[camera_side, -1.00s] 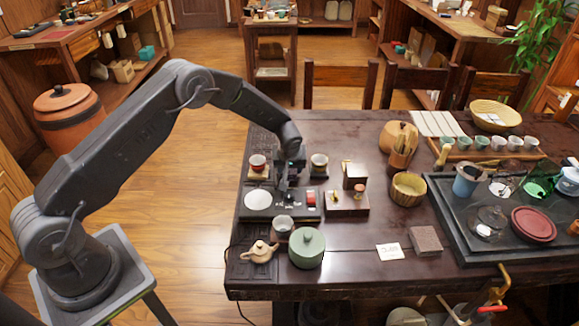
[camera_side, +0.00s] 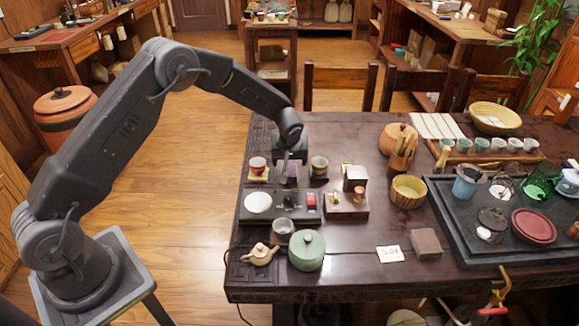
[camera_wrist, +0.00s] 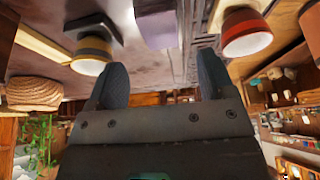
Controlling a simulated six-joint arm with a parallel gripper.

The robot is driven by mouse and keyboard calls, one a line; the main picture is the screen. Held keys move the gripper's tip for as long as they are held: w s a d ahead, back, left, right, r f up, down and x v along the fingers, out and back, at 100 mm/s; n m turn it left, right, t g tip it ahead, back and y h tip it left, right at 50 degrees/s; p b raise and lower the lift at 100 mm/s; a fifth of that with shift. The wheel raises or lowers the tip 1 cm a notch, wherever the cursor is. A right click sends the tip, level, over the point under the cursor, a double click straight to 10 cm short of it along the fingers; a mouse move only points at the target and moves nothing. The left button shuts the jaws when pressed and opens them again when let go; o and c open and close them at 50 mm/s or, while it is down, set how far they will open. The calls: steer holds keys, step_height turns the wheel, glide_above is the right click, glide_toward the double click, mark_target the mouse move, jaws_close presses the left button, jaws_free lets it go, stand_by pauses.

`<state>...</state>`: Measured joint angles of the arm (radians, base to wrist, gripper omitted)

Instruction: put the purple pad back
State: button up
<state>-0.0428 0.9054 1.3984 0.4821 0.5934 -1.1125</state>
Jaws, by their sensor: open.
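The purple pad (camera_wrist: 157,24) shows at the top of the wrist view as a pale purple block, between a red cup (camera_wrist: 245,32) and a grey cup with a yellow band (camera_wrist: 92,50). It lies beyond my fingertips, apart from them. My gripper (camera_wrist: 163,75) is open, its two dark fingers spread with nothing between them. In the side view my gripper (camera_side: 288,160) is over the left part of the dark table, between the red cup (camera_side: 257,165) and the grey cup (camera_side: 319,166). It largely hides the pad there.
A wooden box (camera_side: 346,203), a green lidded pot (camera_side: 306,250) and a small teapot (camera_side: 260,254) stand nearby. The table's front middle is mostly clear.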

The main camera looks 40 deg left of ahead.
steer(key=s+d+r+m+t+h, duration=0.1)
steer(key=s+d+r+m, duration=0.1)
steer(key=s+r, duration=0.75)
steer(key=s+d+r+m, duration=0.2)
steer(key=s+r, duration=0.4)
steer(key=r, duration=0.7)
steer(key=s+d+r+m+h, duration=0.1)
steer(key=s+r+m, duration=0.1)
steer(key=s, duration=0.8)
steer(key=s+d+r+m+t+h, duration=0.1)
steer(key=s+d+r+m, duration=0.1)
steer(key=s, duration=0.8)
steer(key=shift+d+m, duration=0.2)
steer(key=shift+m, duration=0.3)
